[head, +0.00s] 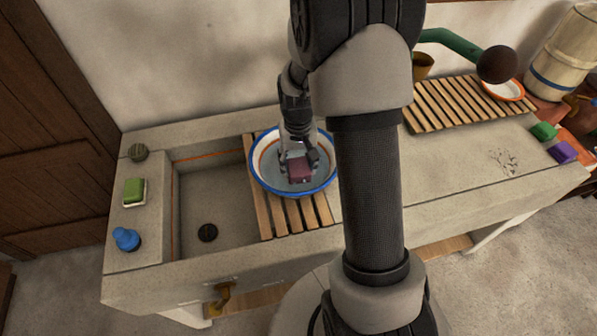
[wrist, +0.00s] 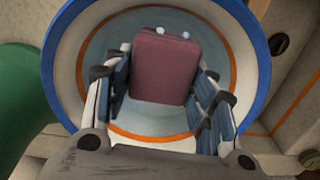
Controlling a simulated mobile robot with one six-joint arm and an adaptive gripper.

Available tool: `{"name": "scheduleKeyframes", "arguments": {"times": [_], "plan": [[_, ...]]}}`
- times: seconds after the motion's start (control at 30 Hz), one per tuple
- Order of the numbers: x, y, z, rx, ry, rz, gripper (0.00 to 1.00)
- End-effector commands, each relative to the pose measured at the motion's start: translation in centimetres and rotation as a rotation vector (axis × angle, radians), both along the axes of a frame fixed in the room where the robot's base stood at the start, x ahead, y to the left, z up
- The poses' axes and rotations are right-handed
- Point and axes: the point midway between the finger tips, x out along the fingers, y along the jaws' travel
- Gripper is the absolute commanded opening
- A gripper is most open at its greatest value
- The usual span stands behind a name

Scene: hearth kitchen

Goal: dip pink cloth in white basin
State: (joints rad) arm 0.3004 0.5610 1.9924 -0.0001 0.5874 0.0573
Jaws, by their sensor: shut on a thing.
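The white basin (head: 262,179) has a blue rim and an orange line inside, and stands on a wooden slatted rack. In the wrist view the basin (wrist: 240,52) fills most of the picture. My gripper (head: 298,165) is inside the basin's outline, pointing down. It is shut on the pink cloth (head: 300,174), a folded dusky pink block. In the wrist view the cloth (wrist: 165,68) sits between the two fingers over the bluish basin bottom. I cannot tell whether the cloth touches the water or the bottom.
The slatted rack (head: 264,213) lies across the stone sink (head: 215,200). A green sponge-like block (head: 134,191) and a blue object (head: 126,239) are on the left ledge. Another slatted rack (head: 455,105) with a dish (head: 505,89) is at the right. The right counter is mostly clear.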

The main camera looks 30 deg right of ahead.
Motion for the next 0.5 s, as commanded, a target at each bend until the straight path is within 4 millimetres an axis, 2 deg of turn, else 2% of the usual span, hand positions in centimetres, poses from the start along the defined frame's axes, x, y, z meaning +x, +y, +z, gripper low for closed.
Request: {"name": "scheduleKeyframes", "arguments": {"times": [0.03, 0.5], "plan": [[0.0, 0.0, 0.8, 0.0, -0.001, 0.0, 0.31], [0.0, 0.0, 4.5, 0.0, -0.001, 0.0, 0.31]]}}
